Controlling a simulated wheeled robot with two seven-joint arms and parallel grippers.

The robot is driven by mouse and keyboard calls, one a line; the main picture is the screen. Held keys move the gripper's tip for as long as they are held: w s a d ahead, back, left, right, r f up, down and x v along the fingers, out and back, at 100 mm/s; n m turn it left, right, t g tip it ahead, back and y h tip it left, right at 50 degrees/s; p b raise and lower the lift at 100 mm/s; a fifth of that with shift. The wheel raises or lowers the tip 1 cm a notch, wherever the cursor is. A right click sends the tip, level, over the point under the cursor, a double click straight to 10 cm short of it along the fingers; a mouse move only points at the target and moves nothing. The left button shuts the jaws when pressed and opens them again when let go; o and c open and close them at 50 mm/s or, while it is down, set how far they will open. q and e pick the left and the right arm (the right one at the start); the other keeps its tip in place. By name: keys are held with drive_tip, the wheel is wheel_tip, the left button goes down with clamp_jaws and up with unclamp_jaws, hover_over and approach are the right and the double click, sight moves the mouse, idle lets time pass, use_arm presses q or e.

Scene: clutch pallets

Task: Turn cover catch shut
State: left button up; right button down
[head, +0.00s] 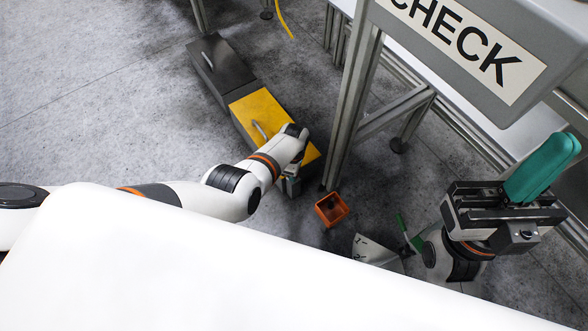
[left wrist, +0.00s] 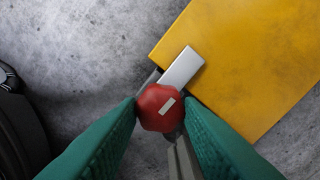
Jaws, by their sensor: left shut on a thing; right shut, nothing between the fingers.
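The cover catch has a red knob (left wrist: 159,107) with a pale mark on top and a silver tongue (left wrist: 182,68). In the left wrist view the tongue points up and right, its tip lying over the near corner of the yellow cover (left wrist: 250,60). My left gripper (left wrist: 162,112) is shut on the red knob, one green finger on each side. In the head view the yellow cover (head: 262,112) lies on a grey box on the floor; my left arm hides the catch. My right gripper (head: 566,145) is shut and empty, raised at the right.
A dark lidded box (head: 220,66) adjoins the yellow-covered one. An orange bin (head: 331,209) stands on the floor to the right. A metal frame leg (head: 352,105) and a CHECK sign (head: 450,45) stand close by. Open floor lies to the left.

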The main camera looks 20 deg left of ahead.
use_arm(q)
drive_tip(key=o, duration=1)
